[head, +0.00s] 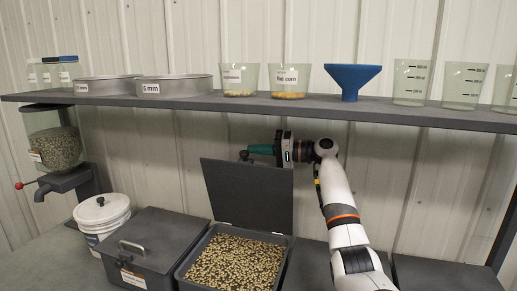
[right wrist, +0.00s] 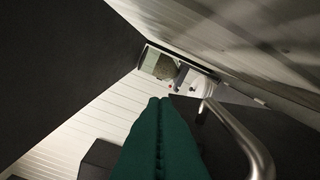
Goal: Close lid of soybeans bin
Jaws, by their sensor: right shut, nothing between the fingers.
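The open bin (head: 182,271) is full of tan and dark beans (head: 237,262); no label on it is readable. Its dark lid (head: 248,195) stands about upright at the bin's back edge. My right gripper (head: 246,153) has green fingers, shut and empty, just above the lid's top edge and pointing left. In the right wrist view the closed fingers (right wrist: 160,101) lie beside a curved metal handle (right wrist: 242,140) on a dark panel that looks like the lid's outer face. I cannot tell whether they touch it. My left gripper is not in view.
A shelf (head: 420,117) with pans, cups, a blue funnel (head: 351,80) and beakers runs above the gripper. A closed bin (head: 150,240) and a white bucket (head: 102,214) stand left of the open bin. More dark closed bins (head: 440,274) stand to the right.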

